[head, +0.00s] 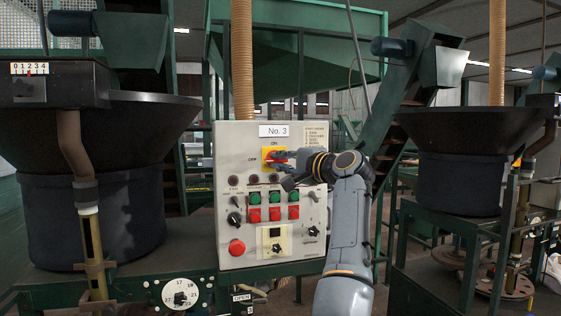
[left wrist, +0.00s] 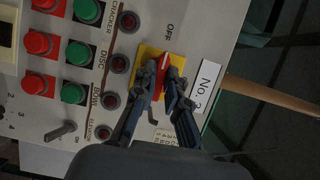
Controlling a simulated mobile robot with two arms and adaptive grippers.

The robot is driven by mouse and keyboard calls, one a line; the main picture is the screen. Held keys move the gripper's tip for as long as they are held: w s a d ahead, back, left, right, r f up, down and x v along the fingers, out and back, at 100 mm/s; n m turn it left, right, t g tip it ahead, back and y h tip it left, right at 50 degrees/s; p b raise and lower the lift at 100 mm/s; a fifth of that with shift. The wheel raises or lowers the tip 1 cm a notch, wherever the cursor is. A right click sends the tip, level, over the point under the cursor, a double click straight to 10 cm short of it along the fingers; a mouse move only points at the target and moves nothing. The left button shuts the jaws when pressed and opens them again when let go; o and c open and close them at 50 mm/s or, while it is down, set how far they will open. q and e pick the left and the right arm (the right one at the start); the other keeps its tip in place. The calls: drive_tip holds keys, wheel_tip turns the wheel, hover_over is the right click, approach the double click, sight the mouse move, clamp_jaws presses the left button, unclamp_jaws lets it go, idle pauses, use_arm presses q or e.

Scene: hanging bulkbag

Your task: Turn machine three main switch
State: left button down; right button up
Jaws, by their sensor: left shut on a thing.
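The control panel (head: 226,145) is a light grey box labelled "No. 3" (head: 274,131). Its main switch (head: 267,153) is a red handle on a yellow plate below that label. In the left wrist view, the red handle (left wrist: 163,65) stands roughly upright in the picture on the yellow plate (left wrist: 148,54), with "OFF" printed above. My left gripper (head: 284,161) reaches the switch from the right. In the left wrist view its fingers (left wrist: 161,76) are closed on the handle's two sides and hide part of it. My right gripper is not in view.
Below the switch are dark indicator lamps, green buttons (head: 275,197), red buttons (head: 275,213), a large red knob (head: 236,247) and black selectors. Black hoppers stand left (head: 95,190) and right (head: 460,160). A tan hose (head: 242,60) rises behind the panel.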

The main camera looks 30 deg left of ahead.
use_arm(q)
drive_tip(key=shift+f, duration=0.1)
drive_tip(key=c, duration=1.4)
unclamp_jaws()
drive_tip(key=shift+d, duration=0.1)
drive_tip(key=v, duration=1.1)
drive_tip(key=shift+s+d, duration=0.1)
drive_tip(key=shift+d, duration=0.25)
